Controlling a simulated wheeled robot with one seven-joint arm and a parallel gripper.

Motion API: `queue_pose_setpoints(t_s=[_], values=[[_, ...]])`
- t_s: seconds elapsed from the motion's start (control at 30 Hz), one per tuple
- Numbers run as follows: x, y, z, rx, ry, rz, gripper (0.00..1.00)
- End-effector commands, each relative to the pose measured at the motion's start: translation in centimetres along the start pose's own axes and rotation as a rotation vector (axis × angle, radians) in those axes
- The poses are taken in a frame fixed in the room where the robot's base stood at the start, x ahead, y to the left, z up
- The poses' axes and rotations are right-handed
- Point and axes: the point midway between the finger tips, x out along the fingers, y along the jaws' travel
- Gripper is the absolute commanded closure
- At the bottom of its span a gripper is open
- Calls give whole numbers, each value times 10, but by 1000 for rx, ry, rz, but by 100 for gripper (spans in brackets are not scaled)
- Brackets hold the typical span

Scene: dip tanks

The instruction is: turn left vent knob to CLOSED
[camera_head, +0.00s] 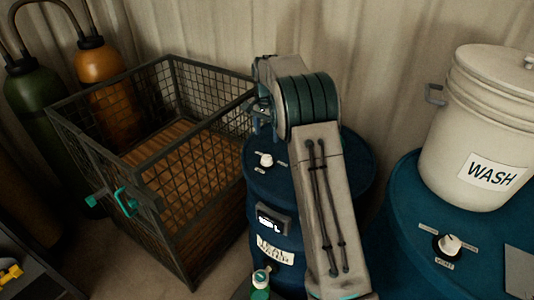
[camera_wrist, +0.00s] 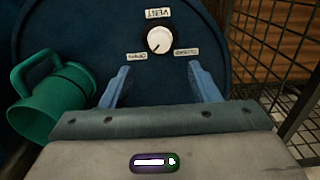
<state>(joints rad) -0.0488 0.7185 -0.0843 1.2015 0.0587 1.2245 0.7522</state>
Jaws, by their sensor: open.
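The left vent knob (camera_head: 266,160) is a small white knob on top of the middle blue drum (camera_head: 258,185). The wrist view shows the knob (camera_wrist: 159,39) with a VENT label upside down above it. Below it are an OPEN label (camera_wrist: 137,57) at left and a CLOSED label (camera_wrist: 187,52) at right. The knob's dark mark seems to point down-left, towards OPEN. My gripper (camera_wrist: 158,70) is open and empty, its two blue fingers apart below the knob in the picture, not touching it. In the head view my gripper (camera_head: 262,112) is partly hidden by my arm, above the drum.
A wire crate (camera_head: 190,205) stands close left of the drum. A second blue drum (camera_head: 400,205) at right bears a WASH bucket (camera_head: 490,130) and another vent knob (camera_head: 448,244). A green mug (camera_wrist: 55,100) shows at left in the wrist view. Gas cylinders (camera_head: 100,70) stand back left.

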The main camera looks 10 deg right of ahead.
Motion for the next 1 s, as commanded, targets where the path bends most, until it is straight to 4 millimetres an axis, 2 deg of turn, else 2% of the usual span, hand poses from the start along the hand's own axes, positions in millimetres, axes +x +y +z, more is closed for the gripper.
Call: queue_pose_setpoints(t_s=[0.3,0.5,0.7,0.93,0.97,1.0], values=[[68,0,0,-1,-3,2,44],[95,0,0,-1,-1,0,44],[106,0,0,-1,0,-1,44],[107,0,0,-1,0,-1,44],[107,0,0,-2,0,-1,50],[107,0,0,-2,0,-1,61]])
